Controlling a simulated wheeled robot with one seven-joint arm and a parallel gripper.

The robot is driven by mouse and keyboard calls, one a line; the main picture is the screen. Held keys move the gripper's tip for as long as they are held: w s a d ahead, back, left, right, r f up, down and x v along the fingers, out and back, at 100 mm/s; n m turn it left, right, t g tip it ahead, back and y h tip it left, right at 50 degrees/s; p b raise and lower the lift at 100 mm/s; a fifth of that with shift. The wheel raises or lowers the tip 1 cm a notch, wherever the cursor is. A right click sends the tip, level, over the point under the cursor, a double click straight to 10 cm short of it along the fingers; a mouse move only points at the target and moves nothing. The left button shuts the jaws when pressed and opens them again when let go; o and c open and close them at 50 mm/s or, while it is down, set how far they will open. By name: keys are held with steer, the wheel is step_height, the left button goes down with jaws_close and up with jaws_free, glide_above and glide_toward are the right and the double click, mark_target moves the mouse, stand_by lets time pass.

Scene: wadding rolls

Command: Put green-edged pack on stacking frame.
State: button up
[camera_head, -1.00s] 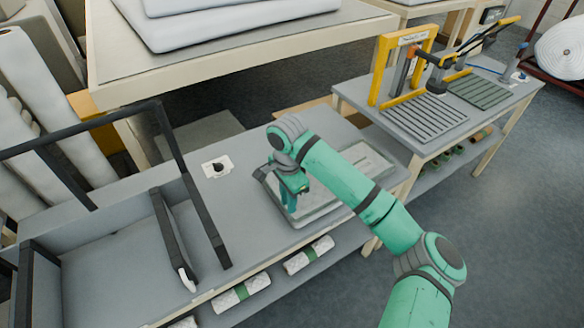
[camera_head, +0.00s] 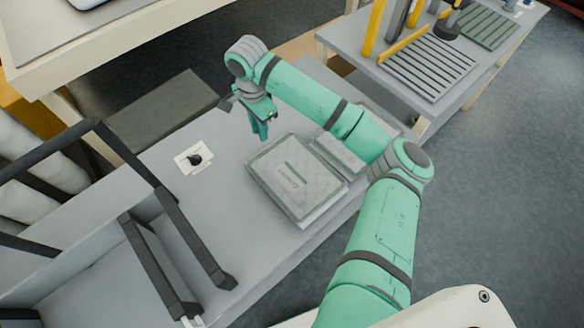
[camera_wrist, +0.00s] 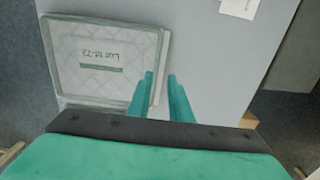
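A flat, pale quilted pack (camera_head: 290,185) with a dull green border and a lettered label lies on the grey bench. It also fills the upper left of the wrist view (camera_wrist: 75,60). A second similar pack (camera_head: 338,153) lies beside it, partly hidden by my arm. My gripper (camera_head: 262,132) points down by the first pack's far edge, empty. In the wrist view its fingers (camera_wrist: 161,76) are apart, the left one over the pack's edge and the right one over bare bench. A dark-posted frame (camera_head: 178,235), apparently the stacking frame, stands at the left.
A white card with a black knob (camera_head: 194,158) lies on the bench (camera_head: 225,210) between the frame and the packs. A side table with a slatted grey plate (camera_head: 428,68) and yellow posts stands at the upper right.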

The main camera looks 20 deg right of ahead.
mark_target(265, 151)
steer(key=f, duration=0.9)
steer(key=shift+s+d, duration=0.35)
steer(key=shift+c, duration=0.4)
jaws_close()
